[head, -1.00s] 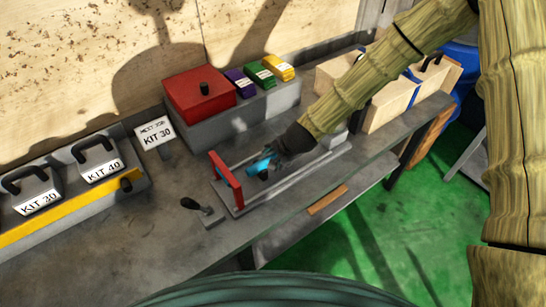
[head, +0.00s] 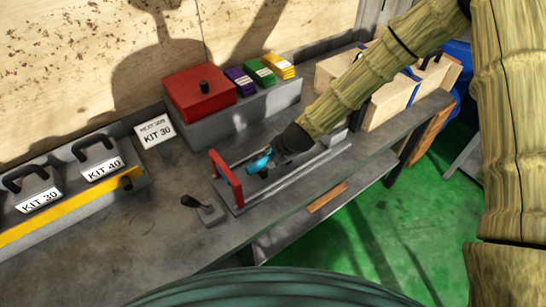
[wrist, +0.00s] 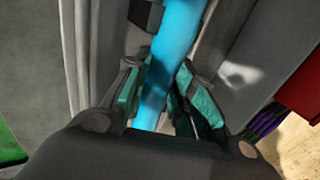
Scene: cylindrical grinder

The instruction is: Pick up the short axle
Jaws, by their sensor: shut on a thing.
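The short axle is a bright blue rod (head: 259,161) at the grinder bed (head: 310,165), in the head view just left of my gripper (head: 275,158). In the wrist view the blue rod (wrist: 170,60) runs up from between the two teal-padded fingers of my gripper (wrist: 165,105). The fingers are shut on it. The rod's far end runs out of the wrist view, and my gripper hides part of it in the head view. I cannot tell whether it touches the bed.
A red upright frame (head: 226,176) stands at the bed's left end, near the rod. A lever (head: 202,207) is in front of it. Behind are a red box (head: 200,93) and purple, green and yellow blocks. KIT cases (head: 98,158) stand at the left; wooden boxes (head: 385,95) at the right.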

